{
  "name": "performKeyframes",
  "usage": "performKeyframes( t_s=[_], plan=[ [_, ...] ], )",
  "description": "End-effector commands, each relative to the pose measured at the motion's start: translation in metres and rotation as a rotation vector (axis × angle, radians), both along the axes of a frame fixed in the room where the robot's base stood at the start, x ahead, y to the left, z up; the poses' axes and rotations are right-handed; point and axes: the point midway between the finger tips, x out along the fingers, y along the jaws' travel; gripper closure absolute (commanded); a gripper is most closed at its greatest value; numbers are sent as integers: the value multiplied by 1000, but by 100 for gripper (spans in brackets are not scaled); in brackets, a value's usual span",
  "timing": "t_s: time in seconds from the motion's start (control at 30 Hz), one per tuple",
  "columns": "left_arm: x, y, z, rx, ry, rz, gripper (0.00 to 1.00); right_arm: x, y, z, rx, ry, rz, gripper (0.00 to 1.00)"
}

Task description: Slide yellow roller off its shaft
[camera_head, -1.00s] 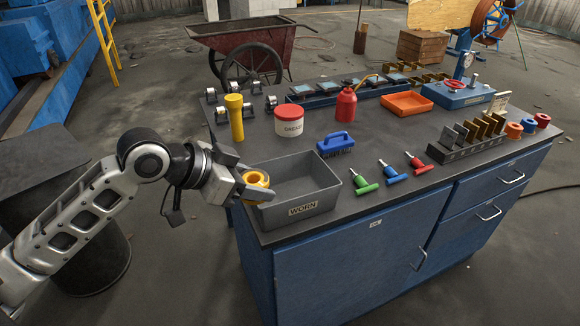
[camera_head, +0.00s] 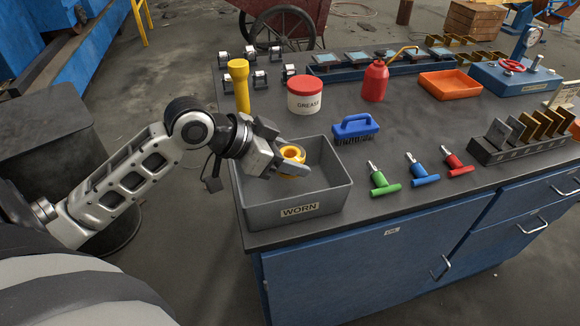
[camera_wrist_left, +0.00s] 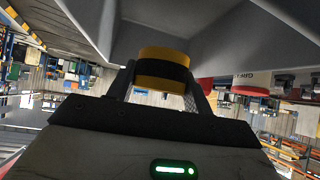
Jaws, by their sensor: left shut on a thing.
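The yellow roller (camera_head: 291,157) is a short ring with a hollow middle. My left gripper (camera_head: 288,163) is shut on it and holds it over the grey bin (camera_head: 321,208) labelled WORN. In the left wrist view, the roller (camera_wrist_left: 163,70) is yellow with a dark band and sits between the fingertips. No shaft shows through the roller. Whether the roller is above the rim or lower inside the bin is hard to tell. My right gripper is not in view.
A blue brush (camera_head: 354,129) and green, blue and red T-handled tools (camera_head: 386,189) lie to the right. An orange tray (camera_head: 450,85) sits farther back.

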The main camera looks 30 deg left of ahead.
Motion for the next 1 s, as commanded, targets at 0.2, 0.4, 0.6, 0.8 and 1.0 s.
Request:
performKeyframes(
  t_s=[0.2,0.4,0.6,0.8,1.0],
  plan=[
    [0,0,-11,0,-4,1,72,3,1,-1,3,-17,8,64],
    [0,0,-24,1,-3,1,72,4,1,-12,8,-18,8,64],
    [0,0,-42,0,-3,0,72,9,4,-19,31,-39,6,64],
    [0,0,-52,0,-3,0,72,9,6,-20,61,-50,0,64],
    [0,0,-51,0,-2,0,72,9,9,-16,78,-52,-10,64]
  ],
)
